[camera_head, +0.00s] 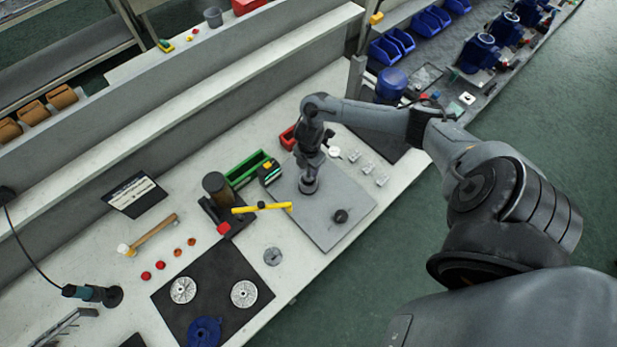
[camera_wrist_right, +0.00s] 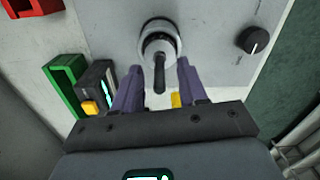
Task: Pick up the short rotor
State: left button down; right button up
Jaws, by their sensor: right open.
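The likely short rotor is a round, collared metal part with a dark shaft (camera_wrist_right: 159,72), standing on the grey plate (camera_wrist_right: 205,25) in the right wrist view. My right gripper (camera_wrist_right: 158,75) is open, with one purple finger on each side of the shaft and gaps showing. In the head view my right arm reaches down over the grey plate (camera_head: 345,190), and its gripper (camera_head: 309,172) hides most of the part. My left gripper is not in view.
A black knob-like part (camera_head: 340,215) sits on the same plate. A green bin (camera_head: 245,168), a red bin (camera_head: 289,138) and a yellow-handled tool (camera_head: 262,207) are close by. A black mat (camera_head: 222,268) with discs lies at the front left.

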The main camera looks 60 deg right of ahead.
aim_at(309, 176)
jog(key=shift+f, duration=1.25)
grip_shut()
jog(key=shift+w+r, duration=0.1)
dwell(0.4)
